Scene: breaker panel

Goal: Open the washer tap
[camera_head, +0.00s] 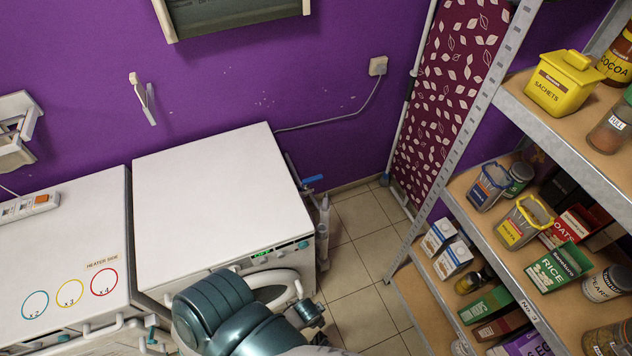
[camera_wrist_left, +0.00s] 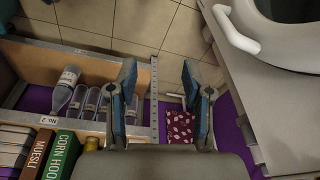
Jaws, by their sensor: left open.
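The washer (camera_head: 220,190) is the white box against the purple wall, with a lit green display and a round door on its front. The tap (camera_head: 312,180) has a blue handle and sits low by the wall, just past the washer's right side. My left arm covers part of the washer front. What looks like my left gripper (camera_head: 308,312) is in front of the washer's right corner, well apart from the tap. In the left wrist view my left gripper (camera_wrist_left: 158,72) is open, with nothing between its fingers. The tap cannot be made out there. My right gripper is not in view.
A shelf unit (camera_head: 500,235) with boxes and jars stands on the right. Bare floor tiles (camera_head: 355,255) lie between washer and shelf. A white pipe or hose (camera_head: 323,225) runs beside the washer. A second white appliance (camera_head: 65,250) stands left.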

